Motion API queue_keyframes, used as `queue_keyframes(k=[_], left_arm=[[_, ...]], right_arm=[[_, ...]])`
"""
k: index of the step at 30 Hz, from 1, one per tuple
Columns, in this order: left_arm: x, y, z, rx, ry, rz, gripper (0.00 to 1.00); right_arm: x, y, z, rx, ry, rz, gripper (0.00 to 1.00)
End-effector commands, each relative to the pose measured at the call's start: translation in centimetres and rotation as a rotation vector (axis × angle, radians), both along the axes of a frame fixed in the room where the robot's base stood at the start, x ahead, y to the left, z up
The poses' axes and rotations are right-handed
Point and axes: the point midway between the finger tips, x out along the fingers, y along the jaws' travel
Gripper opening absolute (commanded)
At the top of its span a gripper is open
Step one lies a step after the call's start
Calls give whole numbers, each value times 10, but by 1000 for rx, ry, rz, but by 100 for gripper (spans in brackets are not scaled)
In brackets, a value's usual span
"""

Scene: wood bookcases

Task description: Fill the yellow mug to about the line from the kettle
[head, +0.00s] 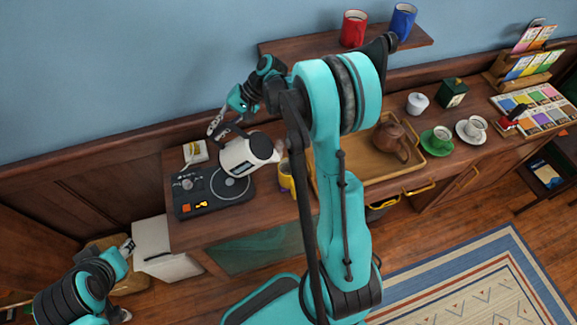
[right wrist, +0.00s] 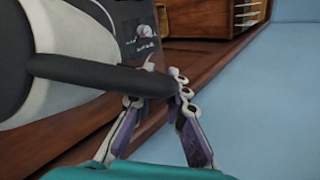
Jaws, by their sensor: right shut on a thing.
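The white kettle (head: 238,158) is held above the dark base station (head: 198,207), tipped to the right. The yellow mug (head: 286,179) stands on the counter just right of the kettle, partly hidden by my arm. Its line and its fill level cannot be seen, and no stream is clear. My right gripper (head: 217,124) is shut on the kettle's dark handle. In the right wrist view the handle (right wrist: 95,75) runs between the fingers (right wrist: 172,95), beside the kettle's white body (right wrist: 60,105). My left gripper (head: 128,246) is low at the left, away from both; its jaws are too small to read.
A wooden tray (head: 375,180) with a brown teapot (head: 390,138) lies to the right. Beyond it stand a green cup (head: 437,140), a white cup (head: 472,130) and a lidded white jar (head: 417,103). Red (head: 353,28) and blue (head: 402,20) mugs stand on the wall shelf.

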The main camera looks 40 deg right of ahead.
Motion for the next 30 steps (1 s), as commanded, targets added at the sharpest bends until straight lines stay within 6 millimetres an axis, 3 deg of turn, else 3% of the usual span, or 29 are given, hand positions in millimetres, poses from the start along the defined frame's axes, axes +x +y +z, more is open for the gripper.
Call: queue_keyframes(k=[30], left_arm=[[0,0,-1,0,0,0,37]], right_arm=[[-7,-6,9,54,-59,0,0]])
